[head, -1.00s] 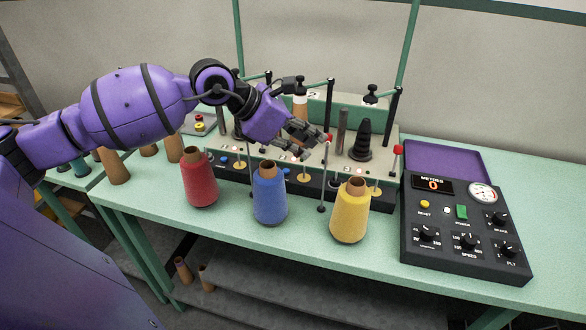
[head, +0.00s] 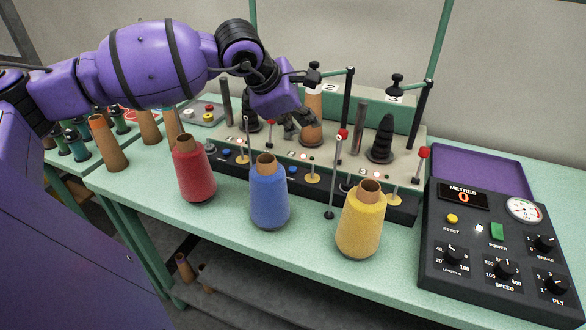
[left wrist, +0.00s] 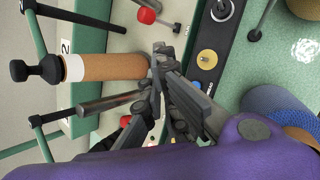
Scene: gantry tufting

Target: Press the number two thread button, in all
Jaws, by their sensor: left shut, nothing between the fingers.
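The tufting machine (head: 230,175) has a dark front strip with blue buttons and gold discs. A blue button (head: 292,168) sits left of the middle gold disc (head: 312,178), in front of the label 2 (head: 331,87); I cannot read any number on the button. My left gripper (head: 298,125) is shut and empty, above the machine top beside the brown cone (head: 312,115) of station 2. In the left wrist view its fingers (left wrist: 162,70) lie between that cone (left wrist: 115,67) and the strip's gold disc (left wrist: 207,57). My right gripper is out of view.
Red (head: 194,170), blue (head: 269,195) and yellow (head: 360,222) thread cones stand in front of the machine. Thin posts with red knobs rise around it. A control box (head: 485,215) reading 0 metres is at the right.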

